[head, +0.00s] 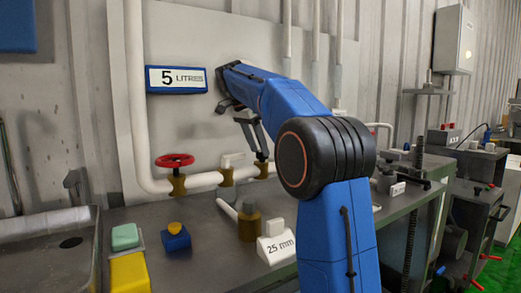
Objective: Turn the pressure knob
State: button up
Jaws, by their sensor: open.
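No part carries a readable pressure label, so I cannot tell for sure which one is the pressure knob. A red round handwheel (175,160) sits on a brass valve in the white pipe, left of centre. A yellow knob (175,228) tops a small blue block (176,241) on the bench. My gripper (243,131) hangs from the end of the blue arm, its dark fingers spread and empty. It is right of the red handwheel and, in the picture, just above brass fittings on the pipe. Its distance from them is unclear.
The white pipe (134,100) runs down the wall and along the grey bench (130,215). A "5 LITRES" sign (177,79) hangs on the wall. A "25 mm" block (275,248), a brass cylinder (249,227) and a sink (45,250) are near. My arm hides some bench.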

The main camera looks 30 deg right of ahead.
jog(key=shift+d+f, duration=0.1)
jog(key=shift+d, duration=0.35)
jog(key=shift+d+f, duration=0.1)
jog(key=shift+f, duration=0.35)
jog(key=c, duration=1)
jog(key=shift+c, duration=0.2)
